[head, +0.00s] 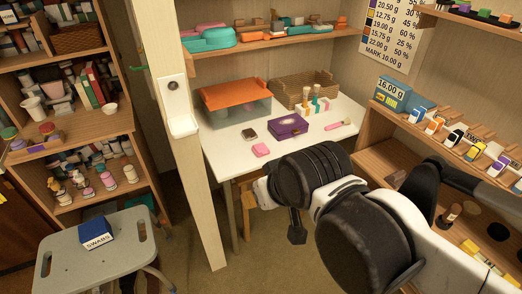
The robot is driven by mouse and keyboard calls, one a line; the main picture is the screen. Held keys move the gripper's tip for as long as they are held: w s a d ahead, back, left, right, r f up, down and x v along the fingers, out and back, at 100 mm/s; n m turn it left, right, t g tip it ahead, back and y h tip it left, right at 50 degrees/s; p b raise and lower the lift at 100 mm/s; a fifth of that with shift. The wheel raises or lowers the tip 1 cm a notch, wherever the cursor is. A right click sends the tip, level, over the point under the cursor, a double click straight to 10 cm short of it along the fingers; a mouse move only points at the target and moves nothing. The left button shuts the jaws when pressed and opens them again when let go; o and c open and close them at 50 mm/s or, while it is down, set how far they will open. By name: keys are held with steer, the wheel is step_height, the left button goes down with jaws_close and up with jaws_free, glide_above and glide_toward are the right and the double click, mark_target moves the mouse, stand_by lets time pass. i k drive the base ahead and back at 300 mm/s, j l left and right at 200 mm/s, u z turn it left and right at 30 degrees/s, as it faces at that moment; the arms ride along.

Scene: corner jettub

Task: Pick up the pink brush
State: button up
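A pink brush (338,125) lies flat on the white tabletop (225,141), near its right side and to the right of a purple box. Its long thin shape is small in the picture, but all of it seems to show. My arm reaches in from the lower right, in front of the table's near right corner. A dark finger-like part of my gripper (297,228) hangs below the arm, lower in the picture than the brush and apart from it. The rest of the gripper is hidden behind my arm, so its opening does not show.
A purple box (288,126), a pink block (261,150), a small dark item (249,134), an orange-lidded bin (235,98) and a wicker basket (302,90) share the table. A pale post (188,160) stands at left. A loaded shelf (440,135) stands at right.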

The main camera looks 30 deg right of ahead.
mark_target(347, 122)
steer(key=z, duration=1.3)
